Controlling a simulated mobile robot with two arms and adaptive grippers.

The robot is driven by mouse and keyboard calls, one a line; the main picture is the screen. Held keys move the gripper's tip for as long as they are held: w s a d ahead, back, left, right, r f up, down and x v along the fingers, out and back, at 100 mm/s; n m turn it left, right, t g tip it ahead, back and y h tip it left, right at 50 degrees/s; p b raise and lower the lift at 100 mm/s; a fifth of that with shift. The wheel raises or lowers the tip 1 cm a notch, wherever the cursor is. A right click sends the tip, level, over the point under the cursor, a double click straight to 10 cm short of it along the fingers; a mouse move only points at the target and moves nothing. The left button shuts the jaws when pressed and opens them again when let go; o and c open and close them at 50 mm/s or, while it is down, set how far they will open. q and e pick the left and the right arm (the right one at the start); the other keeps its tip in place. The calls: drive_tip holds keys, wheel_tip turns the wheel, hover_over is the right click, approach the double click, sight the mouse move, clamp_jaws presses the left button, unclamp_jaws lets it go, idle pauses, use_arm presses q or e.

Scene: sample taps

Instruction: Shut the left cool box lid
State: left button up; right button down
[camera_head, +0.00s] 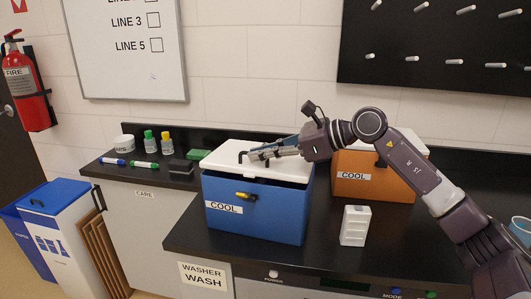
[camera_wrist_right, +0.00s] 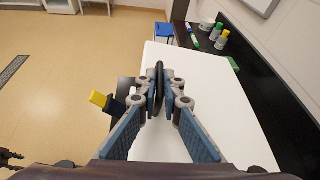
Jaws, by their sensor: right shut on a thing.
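The left cool box (camera_head: 250,212) is blue, labelled COOL, and stands on the black counter. Its white lid (camera_head: 226,157) lies over the top, close to level, with a dark strip under its front edge; I cannot tell whether it is fully seated. My right gripper (camera_head: 252,156) is over the lid, shut on its black handle (camera_head: 241,157). In the right wrist view the handle (camera_wrist_right: 159,85) stands between the blue fingers, above the white lid (camera_wrist_right: 210,125). A yellow-tipped latch (camera_head: 246,196) is on the box front.
An orange cool box (camera_head: 374,182) stands to the right, partly behind my right arm. A white container (camera_head: 355,226) stands in front of it. Bottles (camera_head: 166,142), markers (camera_head: 145,165) and a black block (camera_head: 181,168) are on the counter at the left.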

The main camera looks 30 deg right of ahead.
drive_tip(key=shift+s+a+f+b, duration=0.15)
drive_tip(key=shift+f+b, duration=0.3)
drive_tip(key=shift+f, duration=0.4)
use_arm(q)
drive_tip(key=shift+w+a+f, duration=0.25)
drive_tip(key=shift+w+f, duration=0.35)
drive_tip(key=shift+w, duration=0.05)
drive_tip(key=shift+s, duration=0.4)
use_arm(e)
drive_tip(key=shift+f, duration=0.15)
drive_tip(key=c, duration=2.1)
unclamp_jaws()
use_arm(q)
drive_tip(key=shift+a, duration=0.1)
drive_tip(key=shift+s, duration=0.1)
use_arm(e)
drive_tip(key=v, duration=1)
drive_tip(key=shift+s+d, duration=0.15)
drive_tip(key=shift+d, duration=0.05)
drive_tip(key=shift+v, duration=0.8)
